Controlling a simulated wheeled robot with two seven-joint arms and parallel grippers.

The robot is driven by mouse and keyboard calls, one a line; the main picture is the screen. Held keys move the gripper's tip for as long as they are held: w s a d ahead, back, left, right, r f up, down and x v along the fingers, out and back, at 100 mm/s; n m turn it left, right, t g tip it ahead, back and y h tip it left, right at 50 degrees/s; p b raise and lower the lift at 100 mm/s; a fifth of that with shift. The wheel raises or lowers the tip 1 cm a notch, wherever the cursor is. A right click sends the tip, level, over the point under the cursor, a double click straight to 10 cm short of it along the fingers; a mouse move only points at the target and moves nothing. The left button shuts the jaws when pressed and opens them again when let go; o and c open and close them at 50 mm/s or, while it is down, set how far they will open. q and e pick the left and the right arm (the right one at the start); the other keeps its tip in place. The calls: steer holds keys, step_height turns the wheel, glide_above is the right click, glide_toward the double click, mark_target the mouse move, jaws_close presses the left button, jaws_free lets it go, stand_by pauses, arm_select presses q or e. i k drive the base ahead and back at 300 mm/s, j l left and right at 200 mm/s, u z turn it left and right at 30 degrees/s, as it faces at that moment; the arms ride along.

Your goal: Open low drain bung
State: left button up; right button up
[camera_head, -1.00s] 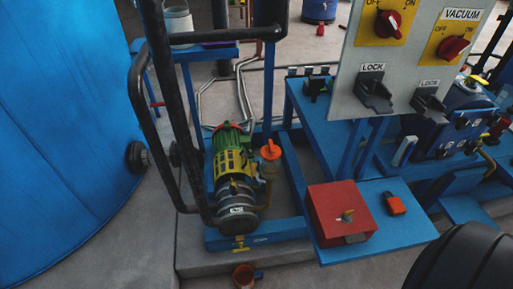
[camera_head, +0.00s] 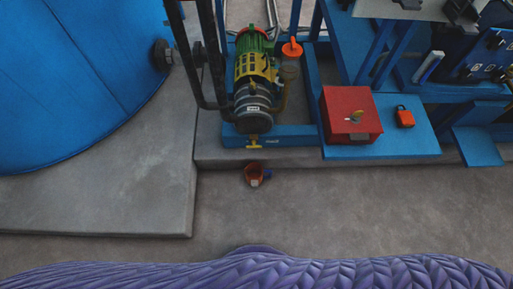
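A small yellow tap-like fitting (camera_head: 253,142) sits low on the front of the green, yellow and grey pump (camera_head: 254,85), just above the concrete step. Below it an orange-brown cup (camera_head: 254,176) with a dark inside stands on the floor. I cannot tell for sure whether the yellow fitting is the low drain bung. A black round fitting (camera_head: 163,55) also sticks out from the side of the large blue tank (camera_head: 75,80). Neither of my grippers shows in the head view.
Bare floor (camera_head: 330,210) lies in front. A purple ridged surface (camera_head: 300,272) fills the bottom edge.

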mark_target(254, 142)
steer(key=i+u, duration=0.45)
steer(key=u, duration=0.25)
steer(key=i+l+u, duration=0.15)
steer(key=u, duration=0.2)
steer(key=i, duration=0.05)
